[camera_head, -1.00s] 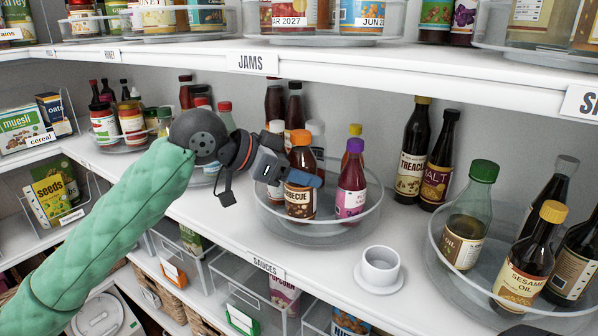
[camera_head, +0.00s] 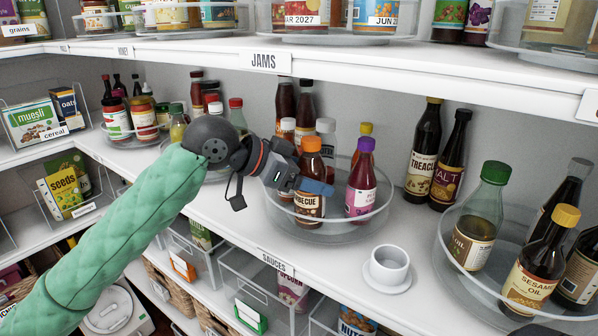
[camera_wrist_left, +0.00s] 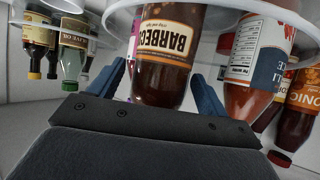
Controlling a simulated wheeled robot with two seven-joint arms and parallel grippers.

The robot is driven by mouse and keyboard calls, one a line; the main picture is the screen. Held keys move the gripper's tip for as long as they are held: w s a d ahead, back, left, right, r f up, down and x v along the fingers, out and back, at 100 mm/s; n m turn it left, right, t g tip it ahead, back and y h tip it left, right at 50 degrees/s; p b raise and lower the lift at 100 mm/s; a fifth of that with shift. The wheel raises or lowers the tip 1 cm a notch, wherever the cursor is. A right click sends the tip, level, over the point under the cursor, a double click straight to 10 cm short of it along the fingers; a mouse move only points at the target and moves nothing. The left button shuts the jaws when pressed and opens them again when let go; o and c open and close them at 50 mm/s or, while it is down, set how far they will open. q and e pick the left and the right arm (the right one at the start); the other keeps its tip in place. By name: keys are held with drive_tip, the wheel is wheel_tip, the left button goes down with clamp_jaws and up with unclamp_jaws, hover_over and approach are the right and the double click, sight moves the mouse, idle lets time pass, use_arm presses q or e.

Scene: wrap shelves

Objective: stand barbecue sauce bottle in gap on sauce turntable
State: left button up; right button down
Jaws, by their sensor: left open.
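The barbecue sauce bottle (camera_head: 308,203), dark with an orange cap, stands upright at the front of the clear sauce turntable (camera_head: 338,238). Its label also shows upside down in the left wrist view (camera_wrist_left: 166,45). My left gripper (camera_head: 316,186) is at the bottle's upper part. In the left wrist view its blue fingers (camera_wrist_left: 158,82) are open, one on each side of the bottle. I cannot tell whether they touch it. A purple-capped bottle (camera_head: 361,190) stands to the right on the turntable, with other sauce bottles behind. My right gripper is out of view.
A white cup on a saucer (camera_head: 388,268) sits near the shelf edge. Treacle and malt bottles (camera_head: 424,160) stand behind to the right. An oil turntable (camera_head: 452,275) is at the right. The jams shelf (camera_head: 330,62) runs overhead.

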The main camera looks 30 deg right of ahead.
use_arm(q)
drive_tip(key=shift+a+r, duration=0.15)
drive_tip(key=shift+a, duration=0.05)
drive_tip(key=b+v, duration=0.3)
drive_tip(key=v, duration=0.8)
drive_tip(key=shift+a+b, duration=0.25)
drive_tip(key=shift+b, duration=0.15)
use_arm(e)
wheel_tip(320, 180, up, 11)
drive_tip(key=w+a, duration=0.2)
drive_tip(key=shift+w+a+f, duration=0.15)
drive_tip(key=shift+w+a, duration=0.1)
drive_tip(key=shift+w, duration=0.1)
use_arm(q)
drive_tip(key=shift+w+r, duration=0.1)
drive_tip(key=shift+r, duration=0.05)
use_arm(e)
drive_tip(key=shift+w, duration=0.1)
